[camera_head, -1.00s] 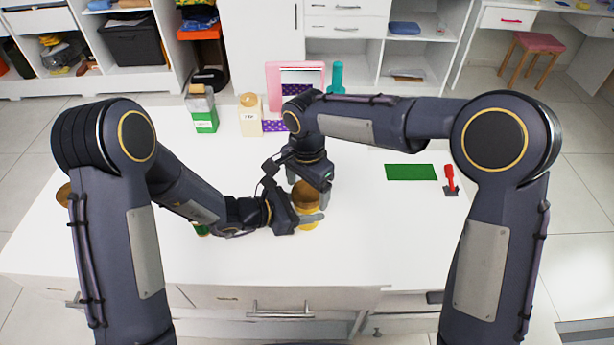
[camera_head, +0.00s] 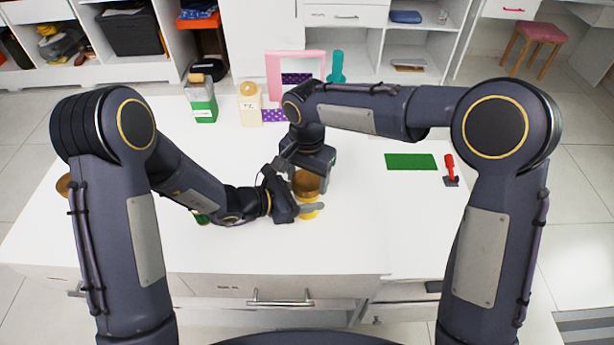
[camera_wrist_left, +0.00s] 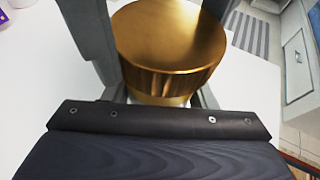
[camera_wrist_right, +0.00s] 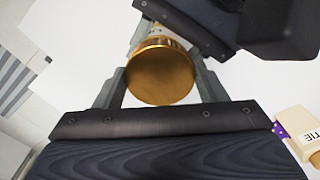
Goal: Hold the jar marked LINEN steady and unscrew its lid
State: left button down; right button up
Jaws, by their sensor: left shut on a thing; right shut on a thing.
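My left gripper (camera_head: 308,208) is shut on the jar's body, coming from the left, below the lid. My right gripper (camera_head: 309,178) is shut on the lid from behind. The left wrist view shows the shiny gold lid (camera_wrist_left: 172,45) above the left fingers. The right wrist view shows the lid (camera_wrist_right: 160,72) between the right fingers. I cannot tell whether the lid is loose from the jar.
A cream jar (camera_head: 249,108), a green-and-white container (camera_head: 202,104) and a pink frame (camera_head: 270,80) stand at the back. The table's front right is clear.

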jog(key=o, duration=1.1)
notch_tip(320, 180, up, 4)
jog(key=shift+r, duration=0.35)
jog(key=shift+c, duration=0.6)
notch_tip(320, 180, up, 3)
jog(key=m, duration=0.3)
jog(key=shift+f, duration=3.9)
